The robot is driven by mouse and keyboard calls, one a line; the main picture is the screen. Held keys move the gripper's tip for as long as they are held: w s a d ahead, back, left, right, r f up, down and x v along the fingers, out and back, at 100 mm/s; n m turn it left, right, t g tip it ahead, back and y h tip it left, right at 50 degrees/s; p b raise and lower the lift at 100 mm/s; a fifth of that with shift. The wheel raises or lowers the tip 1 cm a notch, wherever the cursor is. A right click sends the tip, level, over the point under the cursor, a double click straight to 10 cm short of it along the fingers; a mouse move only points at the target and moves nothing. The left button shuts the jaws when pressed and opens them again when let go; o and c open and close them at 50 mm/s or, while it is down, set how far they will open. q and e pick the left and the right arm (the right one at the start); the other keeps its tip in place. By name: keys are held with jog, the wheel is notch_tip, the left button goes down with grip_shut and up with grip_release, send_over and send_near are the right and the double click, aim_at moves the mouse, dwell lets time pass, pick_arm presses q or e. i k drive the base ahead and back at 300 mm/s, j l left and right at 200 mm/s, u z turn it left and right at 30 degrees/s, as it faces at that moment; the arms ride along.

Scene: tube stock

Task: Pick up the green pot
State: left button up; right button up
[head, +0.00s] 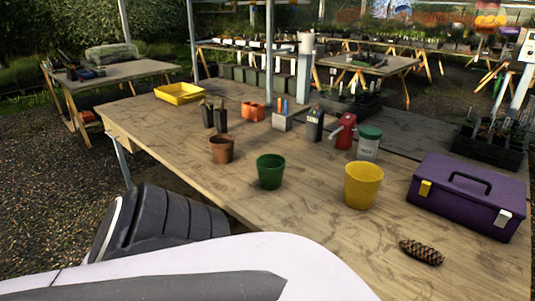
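The green pot (270,172) stands upright on the wooden table (200,128), near its front edge and left of the yellow pot (363,186). It looks empty, and nothing touches it. A brown pot (222,149) stands behind it to the left. Neither my left nor my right gripper is in view.
A purple toolbox (468,196) and a pine cone (421,252) are on the right. Behind the pots are a red device (345,131), a green-lidded jar (368,143), a dark grey container (315,124) and a yellow tray (180,93). Bare tabletop lies around the green pot.

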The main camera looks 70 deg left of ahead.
aim_at(270, 167)
jog(key=k+j, duration=0.15)
jog(key=j, duration=0.2)
jog(key=k+j, duration=0.15)
jog(key=j, duration=0.2)
jog(key=k+j, duration=0.2)
jog(key=j, duration=0.2)
jog(key=k+j+z, duration=0.1)
jog(key=j, duration=0.25)
